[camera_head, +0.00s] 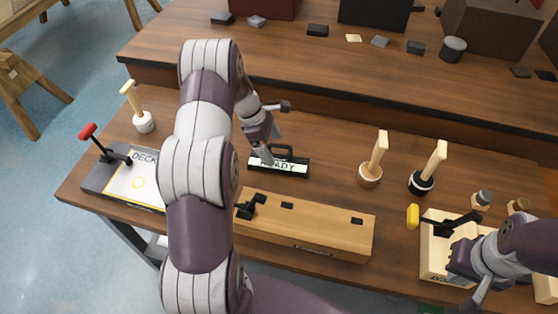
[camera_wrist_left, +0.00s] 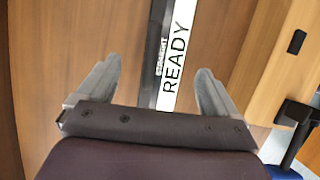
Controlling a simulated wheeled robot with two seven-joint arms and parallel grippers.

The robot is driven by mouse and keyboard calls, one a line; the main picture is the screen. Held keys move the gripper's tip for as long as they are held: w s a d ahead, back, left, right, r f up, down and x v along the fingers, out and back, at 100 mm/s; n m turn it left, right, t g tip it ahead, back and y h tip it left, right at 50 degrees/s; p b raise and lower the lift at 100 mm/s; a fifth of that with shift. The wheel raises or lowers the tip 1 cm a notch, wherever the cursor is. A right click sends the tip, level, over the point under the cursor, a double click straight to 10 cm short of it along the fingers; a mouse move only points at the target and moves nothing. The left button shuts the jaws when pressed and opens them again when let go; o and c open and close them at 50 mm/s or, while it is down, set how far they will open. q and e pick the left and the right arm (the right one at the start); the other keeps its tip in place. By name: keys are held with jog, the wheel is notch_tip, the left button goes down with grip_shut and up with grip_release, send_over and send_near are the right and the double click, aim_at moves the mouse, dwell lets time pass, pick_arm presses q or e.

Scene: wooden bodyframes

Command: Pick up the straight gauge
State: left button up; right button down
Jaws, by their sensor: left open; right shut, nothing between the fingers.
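The straight gauge (camera_head: 297,165) is a black bar with a handle on top and a pale strip reading "READY". It lies on the bench behind the long wooden block. In the left wrist view, the gauge (camera_wrist_left: 176,55), marked "STRAIGHT" and "READY", runs between my fingers. My left gripper (camera_head: 265,155) is open above the gauge's left part, and its fingers (camera_wrist_left: 160,68) straddle the bar in the wrist view without visibly gripping it. My right gripper (camera_head: 478,290) is shut and empty at the lower right, far from the gauge.
A long wooden block (camera_head: 320,228) with black fittings lies in front of the gauge. A deck board (camera_head: 125,182) with a red-knobbed lever is at left. Wooden-handled tools (camera_head: 371,172) stand right of the gauge. A pale fixture (camera_head: 438,255) is near my right gripper.

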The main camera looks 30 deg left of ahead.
aim_at(279, 161)
pick_arm(q)
jog(key=x, duration=0.3)
jog(key=p+x, duration=0.1)
jog(key=x, duration=0.1)
jog(key=shift+s+f, duration=0.25)
jog(key=shift+s, duration=0.05)
jog(key=shift+s+r, duration=0.1)
jog(key=shift+c, duration=0.9)
jog(key=c, duration=1)
jog(key=shift+c, duration=0.6)
jog(key=shift+r, duration=0.1)
